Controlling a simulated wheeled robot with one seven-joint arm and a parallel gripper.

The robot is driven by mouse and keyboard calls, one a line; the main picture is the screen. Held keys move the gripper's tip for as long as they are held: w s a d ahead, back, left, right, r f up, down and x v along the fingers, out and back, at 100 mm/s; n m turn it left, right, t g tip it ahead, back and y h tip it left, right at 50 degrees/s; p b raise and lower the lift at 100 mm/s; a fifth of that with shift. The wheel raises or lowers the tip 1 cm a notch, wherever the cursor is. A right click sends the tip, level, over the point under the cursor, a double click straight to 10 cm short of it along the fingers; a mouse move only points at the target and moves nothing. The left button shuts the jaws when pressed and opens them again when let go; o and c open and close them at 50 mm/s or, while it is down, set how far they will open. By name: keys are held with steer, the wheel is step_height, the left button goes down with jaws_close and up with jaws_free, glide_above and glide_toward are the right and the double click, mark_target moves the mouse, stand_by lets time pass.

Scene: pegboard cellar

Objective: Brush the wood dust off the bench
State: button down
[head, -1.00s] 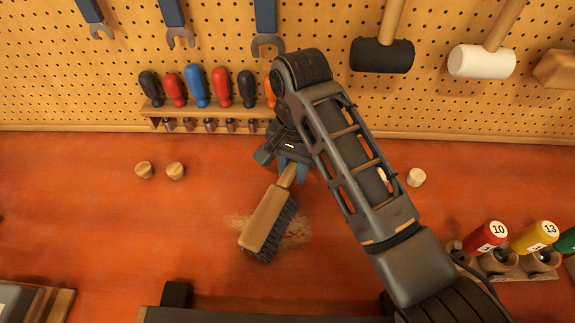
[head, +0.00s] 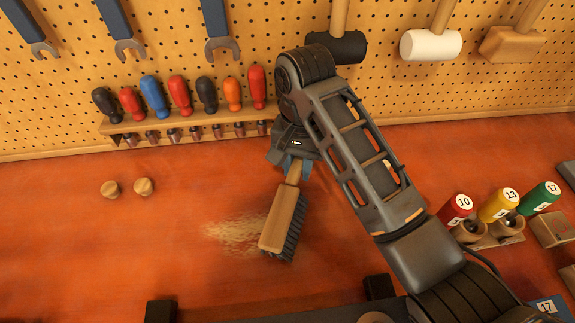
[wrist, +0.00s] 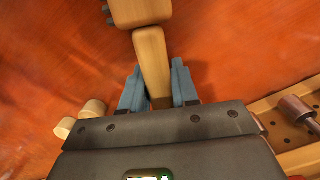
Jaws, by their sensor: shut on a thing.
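A wooden bench brush (head: 280,218) with dark bristles is in my gripper (head: 292,165), which is shut on its handle. In the wrist view the handle (wrist: 152,60) stands between the two blue fingers of my gripper (wrist: 159,90). Pale wood dust (head: 232,236) lies in a patch on the red-orange bench (head: 60,230), left of the brush in the head view. The brush head is at the patch's right edge. I cannot tell whether the bristles touch the bench.
Two wooden knobs (head: 127,188) sit on the bench at left. A screwdriver rack (head: 190,132) hangs along the pegboard (head: 60,80) behind. Numbered coloured handles (head: 498,205) stand in wooden holders at right. The bench's left part is mostly clear.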

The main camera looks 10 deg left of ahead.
mark_target(278, 179)
steer(key=shift+f, duration=0.1)
steer(key=shift+s+a+f, duration=0.1)
steer(key=shift+s+a, duration=0.1)
steer(key=shift+a, duration=0.45)
steer(key=shift+s+a+f, duration=0.1)
steer(key=shift+s+a, duration=0.05)
steer(key=shift+a, duration=0.5)
steer(key=shift+s+a, duration=0.2)
steer(key=shift+a, duration=0.45)
